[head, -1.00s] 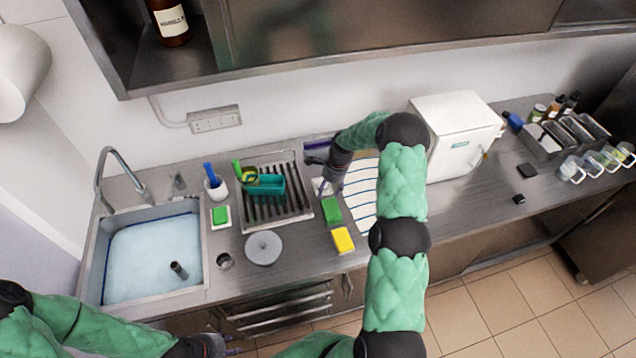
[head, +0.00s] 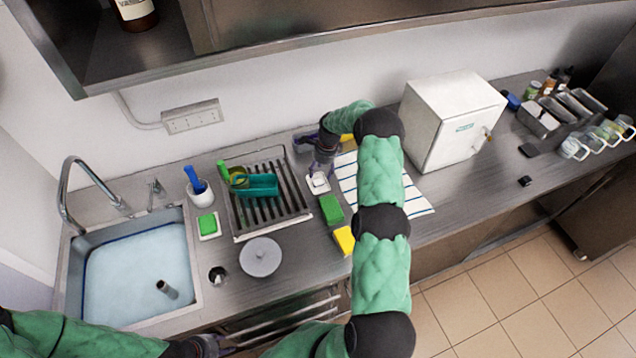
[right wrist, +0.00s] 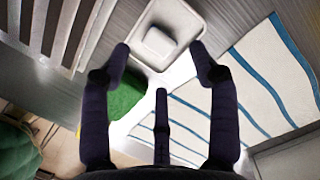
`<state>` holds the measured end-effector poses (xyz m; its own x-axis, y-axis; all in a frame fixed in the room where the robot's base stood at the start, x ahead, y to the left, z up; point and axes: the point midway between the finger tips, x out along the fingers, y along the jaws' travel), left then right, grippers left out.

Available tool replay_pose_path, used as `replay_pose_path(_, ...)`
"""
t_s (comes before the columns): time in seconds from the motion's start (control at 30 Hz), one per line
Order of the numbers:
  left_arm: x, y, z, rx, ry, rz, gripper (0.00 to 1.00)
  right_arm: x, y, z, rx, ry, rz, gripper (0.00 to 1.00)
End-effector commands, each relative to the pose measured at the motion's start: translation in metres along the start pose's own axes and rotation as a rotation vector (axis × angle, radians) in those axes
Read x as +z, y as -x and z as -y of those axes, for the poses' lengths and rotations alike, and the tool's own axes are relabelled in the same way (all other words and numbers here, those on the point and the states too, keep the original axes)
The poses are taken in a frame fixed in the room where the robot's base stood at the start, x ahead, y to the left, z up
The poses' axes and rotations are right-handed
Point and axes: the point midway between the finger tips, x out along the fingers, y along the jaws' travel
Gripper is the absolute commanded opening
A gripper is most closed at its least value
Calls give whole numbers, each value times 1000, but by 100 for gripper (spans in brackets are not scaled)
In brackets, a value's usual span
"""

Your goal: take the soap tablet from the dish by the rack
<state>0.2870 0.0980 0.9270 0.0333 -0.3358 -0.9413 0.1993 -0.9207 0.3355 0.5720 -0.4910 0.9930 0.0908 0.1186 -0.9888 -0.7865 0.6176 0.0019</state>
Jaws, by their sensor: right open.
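The soap tablet (right wrist: 159,43) is a small white block lying in a white square dish (right wrist: 136,36), at the top middle of the right wrist view. In the head view the dish (head: 318,188) stands just right of the dish rack (head: 240,234), partly hidden by my right gripper (head: 319,168). My right gripper is open and empty, its fingers pointing toward the dish; in the wrist view the fingertips (right wrist: 162,68) lie short of the tablet, with the tablet between their lines. My left gripper (head: 222,346) is at the bottom edge, away from the dish; its fingers are too small to read.
A green sponge (head: 331,209) and a yellow sponge (head: 344,239) lie in front of the dish. A striped cloth (head: 418,205) lies to the right, before a white box (head: 450,120). A green block on a small dish (head: 209,235) stands by the sink (head: 190,290).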

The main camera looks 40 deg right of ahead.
Motion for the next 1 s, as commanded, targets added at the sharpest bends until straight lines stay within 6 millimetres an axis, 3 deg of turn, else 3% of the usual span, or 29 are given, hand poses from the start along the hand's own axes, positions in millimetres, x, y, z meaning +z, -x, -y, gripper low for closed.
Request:
replay_pose_path(0.17, 0, 2, -1, 0, 0, 0, 38, -1, -9, 0, 0, 0, 0, 61)
replay_pose_path(0.53, 0, 11, -4, 0, 0, 0, 38, -2, -51, -3, -1, 1, 0, 61)
replay_pose_path(0.87, 0, 11, -4, 0, 0, 0, 38, -2, -56, -3, -2, 1, 0, 61)
replay_pose_path(1.0, 0, 11, -4, 0, 0, 0, 38, -2, -56, -3, -1, 1, 0, 24)
